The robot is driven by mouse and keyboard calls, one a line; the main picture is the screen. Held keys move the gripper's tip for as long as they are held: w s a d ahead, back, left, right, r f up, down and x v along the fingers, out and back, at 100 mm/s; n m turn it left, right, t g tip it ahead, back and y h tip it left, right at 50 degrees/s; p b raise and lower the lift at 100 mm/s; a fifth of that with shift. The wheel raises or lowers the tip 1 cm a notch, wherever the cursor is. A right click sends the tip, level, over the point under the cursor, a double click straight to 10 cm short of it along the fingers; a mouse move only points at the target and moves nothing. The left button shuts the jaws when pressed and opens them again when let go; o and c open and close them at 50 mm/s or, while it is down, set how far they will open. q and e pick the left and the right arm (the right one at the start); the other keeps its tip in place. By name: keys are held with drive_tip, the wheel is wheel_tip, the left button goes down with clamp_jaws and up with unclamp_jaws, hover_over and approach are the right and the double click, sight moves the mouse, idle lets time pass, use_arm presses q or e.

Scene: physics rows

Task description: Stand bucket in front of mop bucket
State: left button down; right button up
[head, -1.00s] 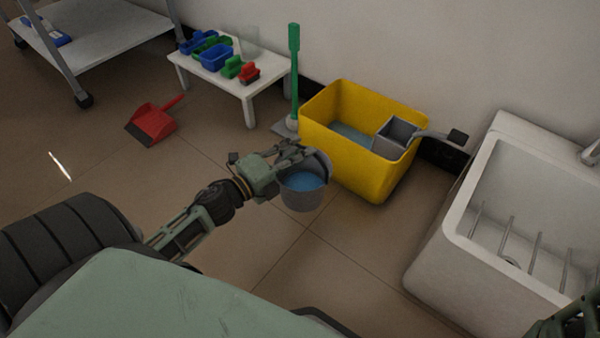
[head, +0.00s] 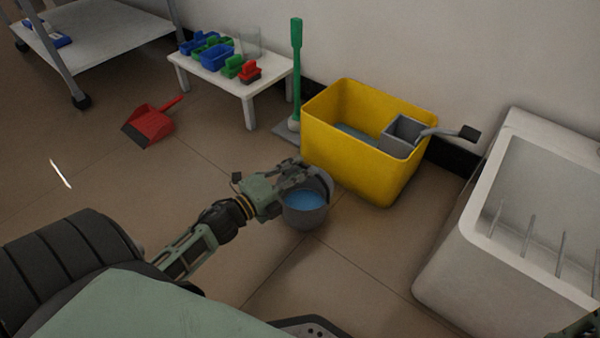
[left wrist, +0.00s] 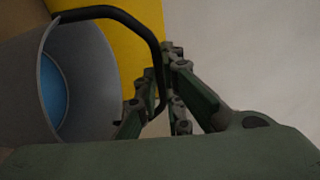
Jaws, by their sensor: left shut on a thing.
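The bucket (head: 305,217) is a small grey pail with blue liquid inside. It is upright, in front of and a little left of the yellow mop bucket (head: 348,160), with a narrow gap in the picture. My left gripper (head: 302,174) is at the pail's rim. In the left wrist view its fingers (left wrist: 165,100) are shut on the dark handle (left wrist: 130,18) of the bucket (left wrist: 88,75). The yellow mop bucket shows behind it (left wrist: 128,45). I cannot tell whether the pail's base touches the floor. My right gripper is not clearly visible.
A white sink (head: 455,240) stands at the right. A green-handled tool (head: 297,75) stands left of the mop bucket. A low white table (head: 245,92) holds caddies and brushes. A red dustpan (head: 152,125) lies on the floor. The tiled floor around the pail is clear.

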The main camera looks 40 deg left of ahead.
use_arm(q)
drive_tip(key=c, duration=1.9)
unclamp_jaws()
drive_tip(key=p+v, duration=0.5)
drive_tip(key=v, duration=0.7)
drive_tip(key=shift+r, duration=0.15)
